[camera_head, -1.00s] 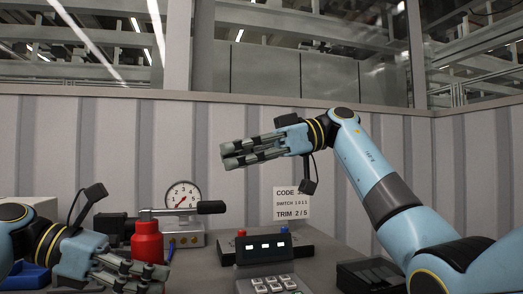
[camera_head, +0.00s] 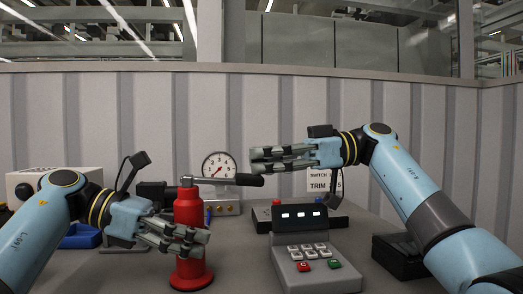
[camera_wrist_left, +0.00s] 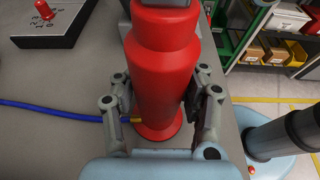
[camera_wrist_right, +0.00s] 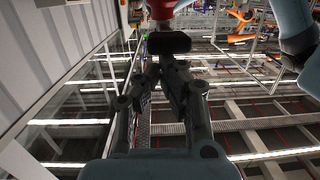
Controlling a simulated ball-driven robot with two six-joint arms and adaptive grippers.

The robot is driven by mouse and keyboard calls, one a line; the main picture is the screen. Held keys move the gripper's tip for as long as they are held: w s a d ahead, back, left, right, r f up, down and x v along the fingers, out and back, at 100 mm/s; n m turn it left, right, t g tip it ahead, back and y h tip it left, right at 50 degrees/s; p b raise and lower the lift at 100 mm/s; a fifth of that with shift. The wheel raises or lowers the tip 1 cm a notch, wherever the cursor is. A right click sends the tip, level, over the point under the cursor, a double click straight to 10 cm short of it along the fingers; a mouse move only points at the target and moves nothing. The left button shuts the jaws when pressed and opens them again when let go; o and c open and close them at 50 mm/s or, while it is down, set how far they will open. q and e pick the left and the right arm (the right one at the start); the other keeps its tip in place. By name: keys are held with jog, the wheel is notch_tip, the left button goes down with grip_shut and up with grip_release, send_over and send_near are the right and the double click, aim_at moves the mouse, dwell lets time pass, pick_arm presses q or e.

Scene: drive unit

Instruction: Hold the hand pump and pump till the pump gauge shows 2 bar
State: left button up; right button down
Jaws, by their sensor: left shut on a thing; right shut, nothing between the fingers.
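The red hand pump (camera_head: 188,270) stands upright on the table. Its grey lever (camera_head: 205,181) runs nearly level to the right and ends in a black grip (camera_head: 250,180). My left gripper (camera_head: 205,240) is shut on the pump's body, with a finger on each side in the left wrist view (camera_wrist_left: 160,95). My right gripper (camera_head: 254,160) is shut and empty, just above the black grip. The grip also shows beyond its fingertips in the right wrist view (camera_wrist_right: 169,43). The pump gauge (camera_head: 219,166) stands behind the pump; its red needle points to the lower left, too small to read exactly.
A keypad console (camera_head: 316,279) with a lit display stands right of the pump. A black box (camera_head: 398,258) lies further right, below my right arm. A blue tray (camera_head: 82,237) and a white box (camera_head: 30,183) are at the left. A blue hose (camera_wrist_left: 50,110) runs from the pump.

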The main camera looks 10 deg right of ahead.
jog(key=shift+y, duration=0.5)
jog(key=f, duration=0.4)
jog(key=shift+d+f, duration=0.25)
jog(key=shift+f, duration=0.1)
jog(key=d+r, duration=0.2)
jog(key=d, duration=0.9)
jog(key=shift+w+d+r, duration=0.2)
jog(key=shift+w+d, duration=0.05)
dwell(0.4)
